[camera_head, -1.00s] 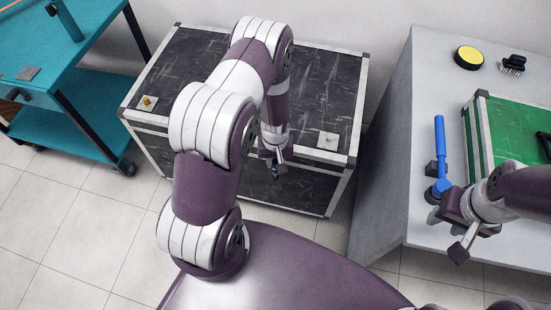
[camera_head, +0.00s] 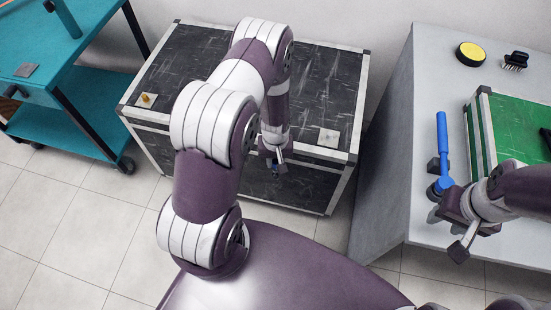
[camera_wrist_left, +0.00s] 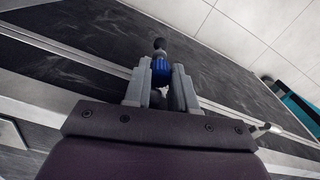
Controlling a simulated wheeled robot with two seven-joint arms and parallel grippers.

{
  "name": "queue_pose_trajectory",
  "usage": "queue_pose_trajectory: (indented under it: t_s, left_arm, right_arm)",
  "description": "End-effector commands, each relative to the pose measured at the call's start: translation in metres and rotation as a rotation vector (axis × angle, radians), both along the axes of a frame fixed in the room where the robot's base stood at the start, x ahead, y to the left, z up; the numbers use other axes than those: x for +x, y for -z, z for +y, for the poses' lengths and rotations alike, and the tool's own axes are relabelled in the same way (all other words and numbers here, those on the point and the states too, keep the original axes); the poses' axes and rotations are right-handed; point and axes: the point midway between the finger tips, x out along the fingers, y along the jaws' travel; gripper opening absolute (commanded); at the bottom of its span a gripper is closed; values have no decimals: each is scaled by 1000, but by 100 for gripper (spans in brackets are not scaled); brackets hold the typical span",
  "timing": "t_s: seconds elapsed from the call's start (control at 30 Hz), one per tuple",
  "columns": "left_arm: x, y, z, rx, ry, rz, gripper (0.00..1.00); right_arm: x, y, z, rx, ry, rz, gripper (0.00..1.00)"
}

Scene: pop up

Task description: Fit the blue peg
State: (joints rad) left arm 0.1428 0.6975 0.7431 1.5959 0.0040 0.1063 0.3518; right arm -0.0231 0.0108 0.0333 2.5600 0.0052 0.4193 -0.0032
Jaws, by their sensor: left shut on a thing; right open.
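My left gripper (camera_head: 277,163) points down in front of the front face of the black case. In the left wrist view, the left gripper (camera_wrist_left: 161,88) is shut on the blue peg (camera_wrist_left: 161,70), which has a dark round tip sticking out beyond the fingers. In the head view the peg is too small and dark to make out clearly. A pale square plate (camera_head: 329,137) lies on the case top near the front right corner. Another plate (camera_head: 147,107) with a yellow peg (camera_head: 146,99) lies at the left. My right gripper (camera_head: 462,225) is open at the right table's near edge.
The black case (camera_head: 200,55) has metal edges. A grey table (camera_head: 425,90) at the right holds a blue-handled tool (camera_head: 442,145), a yellow-topped disc (camera_head: 470,54), a brush (camera_head: 516,60) and a green board (camera_head: 515,120). A teal cart (camera_head: 75,125) stands at the left. Floor is bare between.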

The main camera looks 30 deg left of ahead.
Motion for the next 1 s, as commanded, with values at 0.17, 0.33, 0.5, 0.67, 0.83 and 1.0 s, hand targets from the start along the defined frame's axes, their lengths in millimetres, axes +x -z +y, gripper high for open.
queue_pose_trajectory:
  t_s: [0.17,0.33,0.5,0.67,0.83,1.0]
  left_arm:
    - [0,6,0,0,0,0,0]
    - [0,10,0,0,0,-1,0]
    - [0,12,0,0,0,-1,0]
    - [0,8,0,0,0,-1,0]
    - [0,-2,0,0,0,0,0]
    - [0,-11,0,0,0,0,0]
  right_arm:
    - [0,4,0,0,0,0,43]
    - [0,7,0,0,0,0,43]
    - [0,9,0,0,0,0,43]
    - [0,5,0,0,0,0,43]
    - [0,-4,0,0,0,0,43]
    - [0,-13,0,0,0,0,43]
